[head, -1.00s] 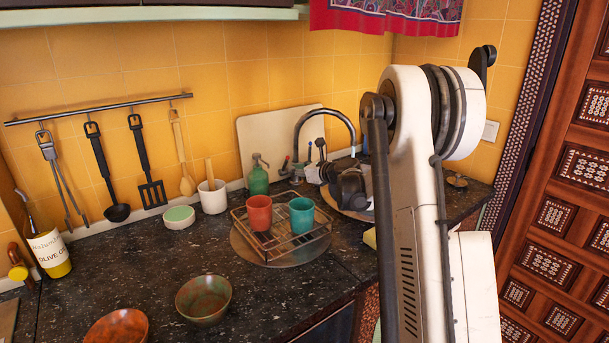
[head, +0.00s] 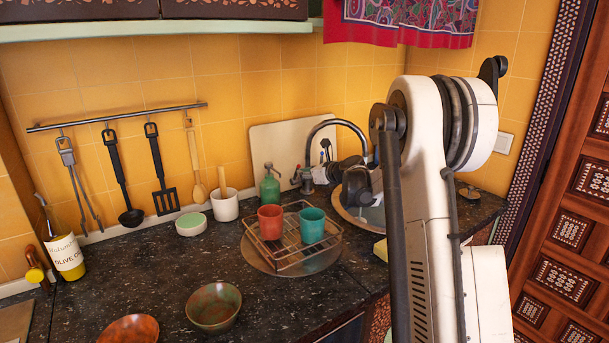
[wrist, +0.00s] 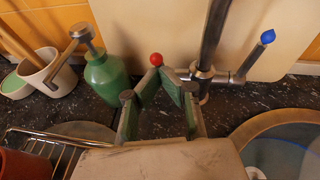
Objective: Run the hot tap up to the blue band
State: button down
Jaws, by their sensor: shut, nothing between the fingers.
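The tap (head: 323,137) has a dark arched spout, also in the wrist view (wrist: 211,38), and stands behind the round sink (head: 371,218). The sink also shows in the wrist view (wrist: 260,121). The red-tipped tap handle (wrist: 156,59) points left from the tap body; the blue-tipped handle (wrist: 268,37) is on the right. My gripper (wrist: 158,83) is shut and empty, its green-padded fingers meeting just below the red knob. I cannot tell whether they touch it. I can make out no water stream.
A green pump bottle (wrist: 105,78) stands just left of my fingers. A wire rack (head: 283,250) holds a red cup (head: 270,222) and a teal cup (head: 312,225). A cutting board (head: 290,140) leans behind the tap. The front counter has bare room.

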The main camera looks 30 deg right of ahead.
jog(key=shift+w+a+r, duration=0.1)
jog(key=shift+w+r, duration=0.45)
jog(key=shift+w, duration=0.2)
jog(key=shift+w+a+r, duration=0.1)
jog(key=shift+w+r, duration=0.4)
jog(key=shift+w, duration=0.2)
jog(key=shift+s+d, duration=0.1)
jog(key=shift+s, duration=0.2)
jog(key=w+r+v, duration=0.1)
jog(key=r+v, duration=0.1)
jog(key=v, duration=1)
jog(key=shift+s+d+r, duration=0.15)
jog(key=shift+s+r, duration=0.05)
jog(key=shift+r, duration=0.05)
dwell(0.4)
